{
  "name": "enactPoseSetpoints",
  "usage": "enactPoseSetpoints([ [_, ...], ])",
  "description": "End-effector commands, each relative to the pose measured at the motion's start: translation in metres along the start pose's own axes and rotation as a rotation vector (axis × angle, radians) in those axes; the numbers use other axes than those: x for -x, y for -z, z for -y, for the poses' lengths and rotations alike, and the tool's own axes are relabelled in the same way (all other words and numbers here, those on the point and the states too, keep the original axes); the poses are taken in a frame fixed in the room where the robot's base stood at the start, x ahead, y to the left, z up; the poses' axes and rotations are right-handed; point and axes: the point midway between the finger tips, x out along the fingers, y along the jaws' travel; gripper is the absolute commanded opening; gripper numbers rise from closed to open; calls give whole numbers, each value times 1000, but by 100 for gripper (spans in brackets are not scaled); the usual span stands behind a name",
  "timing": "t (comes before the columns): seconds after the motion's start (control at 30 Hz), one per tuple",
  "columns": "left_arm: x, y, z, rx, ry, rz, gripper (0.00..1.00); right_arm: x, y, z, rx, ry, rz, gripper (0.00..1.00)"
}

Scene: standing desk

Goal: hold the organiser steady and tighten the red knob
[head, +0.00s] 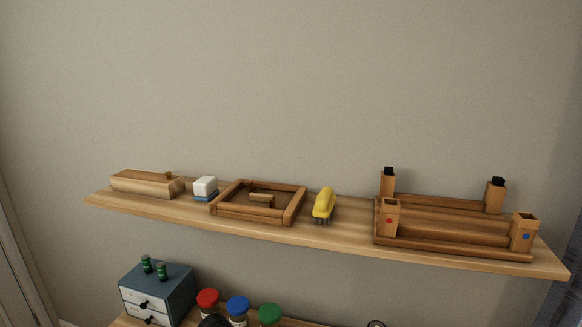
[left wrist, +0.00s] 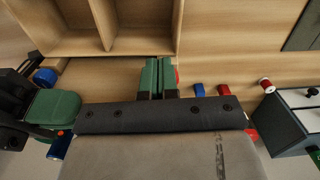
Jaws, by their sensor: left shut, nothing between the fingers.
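In the left wrist view, part of the light wooden organiser (left wrist: 109,42) with upright dividers stands at the top. My left gripper (left wrist: 159,92) is shut and empty, its green fingers together in front of the organiser's lower edge. I cannot tell whether the fingertips touch it. A small red part (left wrist: 177,76), perhaps the red knob, shows just right of the fingers and is mostly hidden. A black and green shape at the left edge may be my right gripper; its jaws are unclear. Neither gripper nor the organiser shows in the head view.
A blue-grey drawer cabinet (head: 158,291) stands on the desk beside jars with red (head: 208,298), blue and green lids. A wall shelf (head: 340,236) above holds a yellow brush (head: 324,203), wooden frames and a box. A red-ended spool (left wrist: 265,85) lies near the cabinet in the wrist view.

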Motion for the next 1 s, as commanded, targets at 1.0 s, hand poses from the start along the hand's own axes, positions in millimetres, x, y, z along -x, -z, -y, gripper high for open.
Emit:
enactPoseSetpoints([
  [1.0, -15, 3, 8, 6, 14, 26, 0, 1, -2, 0, -8, 3, -5, 0],
])
